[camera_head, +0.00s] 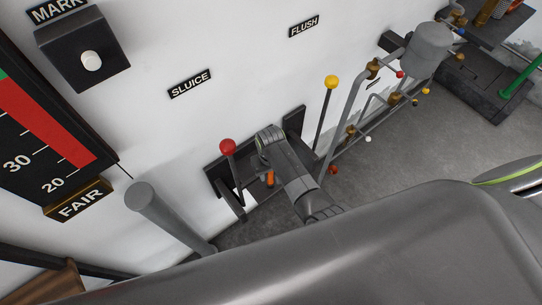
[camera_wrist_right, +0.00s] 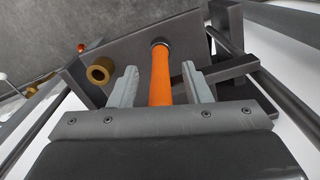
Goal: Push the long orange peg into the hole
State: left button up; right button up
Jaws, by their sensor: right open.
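The long orange peg (camera_wrist_right: 161,80) shows in the wrist view, between the two fingers of my right gripper (camera_wrist_right: 159,68). The fingers are open, with a gap on each side of the peg. Its far end meets a grey ring (camera_wrist_right: 160,42) on a dark plate (camera_wrist_right: 128,48); how deep it sits in the hole cannot be told. Its near end is hidden by my gripper's body. In the head view only a small piece of the orange peg (camera_head: 270,178) shows beside my right wrist, low by the wall. My left gripper is not in view.
A brass ring (camera_wrist_right: 102,70) stands left of the peg. A red-knobbed lever (camera_head: 228,147) and a yellow-knobbed lever (camera_head: 331,82) stand on either side of my right wrist. Pipes (camera_head: 352,105) with small valves run to the right. Open floor (camera_head: 440,150) lies at the right.

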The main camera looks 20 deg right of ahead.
notch_tip(320, 180, up, 4)
jog(key=p, duration=0.3)
jog(key=shift+w+f, duration=0.15)
jog(key=shift+f, duration=0.05)
jog(key=shift+r+b, duration=0.3)
jog(key=shift+b, duration=0.1)
notch_tip(320, 180, up, 13)
jog(key=shift+d+f, duration=0.1)
